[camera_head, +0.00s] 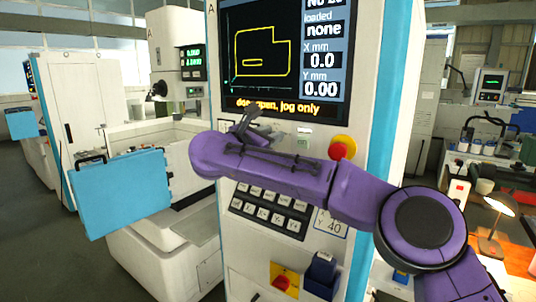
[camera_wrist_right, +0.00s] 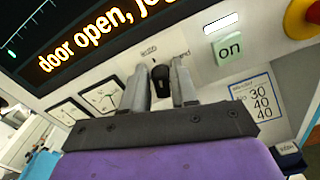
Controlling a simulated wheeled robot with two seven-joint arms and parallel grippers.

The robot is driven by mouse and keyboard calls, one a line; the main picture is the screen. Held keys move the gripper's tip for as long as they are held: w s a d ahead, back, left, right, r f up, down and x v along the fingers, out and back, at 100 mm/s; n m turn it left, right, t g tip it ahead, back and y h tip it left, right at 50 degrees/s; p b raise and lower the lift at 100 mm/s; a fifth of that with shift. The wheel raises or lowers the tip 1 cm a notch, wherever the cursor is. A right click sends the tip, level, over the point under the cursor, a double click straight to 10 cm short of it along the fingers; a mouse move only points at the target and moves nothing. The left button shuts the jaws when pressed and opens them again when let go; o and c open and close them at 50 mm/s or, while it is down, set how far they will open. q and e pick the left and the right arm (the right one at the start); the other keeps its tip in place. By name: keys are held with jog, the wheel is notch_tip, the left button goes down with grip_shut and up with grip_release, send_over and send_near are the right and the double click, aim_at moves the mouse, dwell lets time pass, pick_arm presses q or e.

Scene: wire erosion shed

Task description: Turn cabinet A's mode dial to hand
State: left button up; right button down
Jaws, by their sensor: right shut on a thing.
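Cabinet A (camera_head: 381,90) is a tall white control cabinet with blue edging and an "A" at its upper left corner. Its mode dial (camera_wrist_right: 161,82) is a small black knob on the panel below the screen. In the wrist view my right gripper (camera_wrist_right: 160,68) has one finger on each side of the dial and is shut on it. Small lettering above the dial is partly hidden; I cannot tell its setting. In the head view the purple right arm crosses the panel, with the right gripper (camera_head: 247,124) at the dial, which is hidden there. My left gripper is out of view.
The screen (camera_head: 262,55) reads "door open, jog only". A red emergency button (camera_head: 342,147) sits right of the dial, near a green "on" button (camera_wrist_right: 228,46). A keypad (camera_head: 268,209) lies below my arm. A blue door (camera_head: 122,193) stands open at left.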

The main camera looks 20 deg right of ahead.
jog(key=shift+s+d+f+m+b, duration=0.1)
jog(key=shift+f+m+b, duration=0.05)
jog(key=shift+m+b, duration=1.6)
jog(key=shift+s+d+f+m+b, duration=0.1)
jog(key=shift+s+f+m+b, duration=0.05)
jog(key=shift+m+b, duration=1.55)
jog(key=shift+s+d+f+m+b, duration=0.1)
jog(key=shift+f+m+b, duration=0.05)
jog(key=shift+m+b, duration=1.6)
jog(key=shift+m, duration=0.3)
jog(key=c, duration=1.1)
grip_release()
jog(key=shift+s, duration=0.1)
jog(key=shift+o, duration=0.2)
